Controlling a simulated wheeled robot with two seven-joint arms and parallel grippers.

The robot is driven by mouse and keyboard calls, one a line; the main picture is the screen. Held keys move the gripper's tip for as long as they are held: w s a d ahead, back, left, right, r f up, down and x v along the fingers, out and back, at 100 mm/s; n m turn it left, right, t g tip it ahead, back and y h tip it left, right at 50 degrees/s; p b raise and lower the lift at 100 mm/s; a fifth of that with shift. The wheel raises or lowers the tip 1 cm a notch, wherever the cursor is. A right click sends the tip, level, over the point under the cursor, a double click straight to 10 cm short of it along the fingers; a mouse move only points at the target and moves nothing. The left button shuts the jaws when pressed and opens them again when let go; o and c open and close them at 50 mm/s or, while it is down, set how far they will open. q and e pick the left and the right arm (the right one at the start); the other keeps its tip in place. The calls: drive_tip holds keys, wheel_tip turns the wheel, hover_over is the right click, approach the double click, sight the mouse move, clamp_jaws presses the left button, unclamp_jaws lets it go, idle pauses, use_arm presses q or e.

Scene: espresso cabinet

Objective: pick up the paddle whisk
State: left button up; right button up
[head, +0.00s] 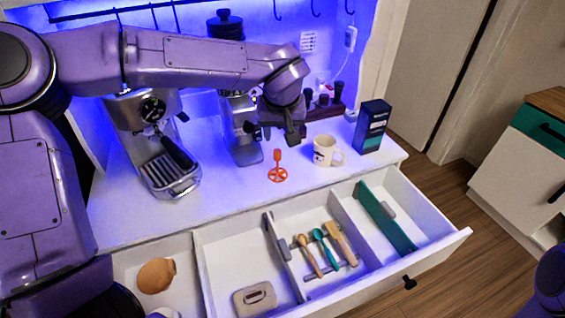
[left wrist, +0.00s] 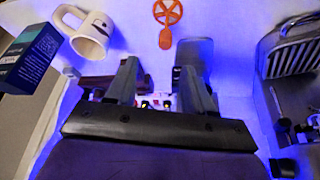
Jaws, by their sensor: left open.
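The orange paddle whisk (head: 277,173) lies on the white counter, with its round spoked head nearer the drawer and its handle toward the wall. In the left wrist view the whisk (left wrist: 166,22) shows at the top centre, beyond the fingertips. My left gripper (head: 291,136) is above the counter, a little to the right of and behind the whisk in the head view. Its two fingers (left wrist: 161,78) are apart with nothing held between them. It is not touching the whisk. My right gripper is not in view.
A cream mug (head: 324,152) and a dark box (head: 371,127) stand right of the whisk. A grinder (head: 243,145) and an espresso machine (head: 150,130) stand left. The open drawer (head: 420,257) below holds spoons, a spatula and a scale (head: 255,299).

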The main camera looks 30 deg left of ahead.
sight(278, 151)
use_arm(q)
drive_tip(key=x, duration=0.5)
drive_tip(key=s+p+x, duration=0.1)
drive_tip(key=x, duration=0.2)
drive_tip(key=shift+w+a+f, duration=0.1)
drive_tip(key=shift+a+f, duration=0.15)
drive_tip(key=shift+f, duration=0.1)
drive_tip(key=shift+w+f, duration=0.2)
drive_tip(key=shift+f, duration=0.3)
clamp_jaws()
